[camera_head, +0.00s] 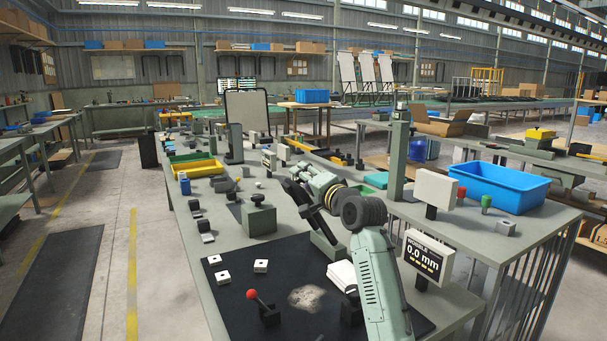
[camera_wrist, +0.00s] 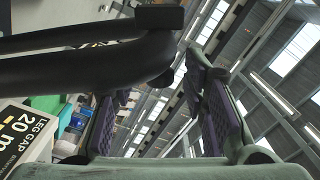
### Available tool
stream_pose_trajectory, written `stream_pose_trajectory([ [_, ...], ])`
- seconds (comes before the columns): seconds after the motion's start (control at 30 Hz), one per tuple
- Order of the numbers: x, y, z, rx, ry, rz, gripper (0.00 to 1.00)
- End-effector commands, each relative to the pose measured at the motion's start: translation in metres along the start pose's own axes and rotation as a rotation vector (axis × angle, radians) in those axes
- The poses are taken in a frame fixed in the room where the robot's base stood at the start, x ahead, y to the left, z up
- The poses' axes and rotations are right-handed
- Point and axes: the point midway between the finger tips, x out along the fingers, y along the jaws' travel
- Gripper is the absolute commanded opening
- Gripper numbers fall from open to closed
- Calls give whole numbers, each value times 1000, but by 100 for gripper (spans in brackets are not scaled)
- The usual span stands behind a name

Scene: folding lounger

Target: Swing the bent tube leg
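A black bent tube (camera_wrist: 80,65), apparently the leg, crosses the upper left of the wrist view, close to the camera. Its rounded end reaches the space above and between my fingers, and a dark block-like cap shows above it. My gripper (camera_wrist: 158,90) is open, with its two purple-padded fingers apart and nothing clearly held between them. I cannot tell whether the tube touches the left finger. In the head view my gripper is small and partly hidden beyond my wrist; a dark slanting bar (camera_head: 311,208) beside it may be the leg.
A "LEG GAP 20 m…" display (camera_wrist: 25,135) is at the wrist view's left. The grey bench (camera_head: 215,255) holds a dark mat, a red-knobbed lever (camera_head: 267,310), a "0.0 mm" display (camera_head: 427,258), a grey-green block (camera_head: 258,217) and a blue bin (camera_head: 500,187). The left aisle is clear.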

Motion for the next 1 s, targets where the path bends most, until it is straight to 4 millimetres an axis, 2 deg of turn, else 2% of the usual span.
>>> stream_pose_trajectory([
  [0.13,8,0,0,0,0,0,40],
  [0.4,9,1,0,0,0,0,39],
  [1.0,9,1,0,0,0,0,0],
])
